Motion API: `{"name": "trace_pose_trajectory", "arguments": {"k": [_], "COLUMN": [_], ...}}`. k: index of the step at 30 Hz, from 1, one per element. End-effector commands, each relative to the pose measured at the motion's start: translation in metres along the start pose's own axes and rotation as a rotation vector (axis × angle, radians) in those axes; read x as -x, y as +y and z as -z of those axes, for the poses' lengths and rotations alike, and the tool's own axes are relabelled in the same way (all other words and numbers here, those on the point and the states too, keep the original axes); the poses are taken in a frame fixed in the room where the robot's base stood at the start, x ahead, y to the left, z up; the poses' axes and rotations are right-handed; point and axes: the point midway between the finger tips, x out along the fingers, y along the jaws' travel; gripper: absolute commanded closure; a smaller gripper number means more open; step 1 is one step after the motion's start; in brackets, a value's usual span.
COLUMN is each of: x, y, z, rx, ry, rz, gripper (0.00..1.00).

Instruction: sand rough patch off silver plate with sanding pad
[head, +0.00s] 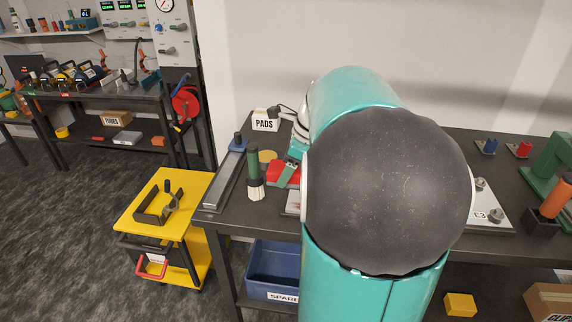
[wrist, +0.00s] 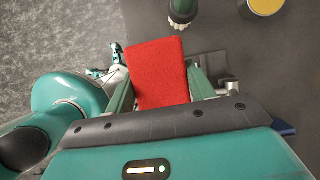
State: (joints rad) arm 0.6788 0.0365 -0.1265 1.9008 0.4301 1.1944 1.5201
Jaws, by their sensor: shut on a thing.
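My gripper (wrist: 160,80) is shut on a red sanding pad (wrist: 158,70), which shows between the two green fingers in the wrist view. In the head view the pad (head: 284,173) sits at my gripper, above the bench. Its underside is hidden, and I cannot tell if it touches anything. A pale plate edge (head: 292,203), perhaps the silver plate, shows just nearer than the pad. My arm covers most of it, and no rough patch can be made out.
A green-handled brush (head: 255,170) stands left of the pad, near a yellow round tin (head: 267,156). A long metal channel (head: 226,180) lies at the bench's left end. A PADS box (head: 265,121) is at the back. A yellow cart (head: 190,188) stands left of the bench.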

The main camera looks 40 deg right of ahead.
Motion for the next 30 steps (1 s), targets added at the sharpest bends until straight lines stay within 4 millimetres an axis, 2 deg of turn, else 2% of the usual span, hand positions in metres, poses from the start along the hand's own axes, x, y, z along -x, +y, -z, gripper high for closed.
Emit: {"name": "trace_pose_trajectory", "arguments": {"k": [15,21,30], "x": [-0.049,-0.057,-0.057], "y": [-0.001,-0.002,-0.002], "z": [0.020,0.022,0.022], "rx": [-0.002,-0.001,-0.001], "ry": [0.000,0.001,0.000], "rz": [-0.001,0.001,0.001], "gripper": [0.64,0.64,0.64]}}
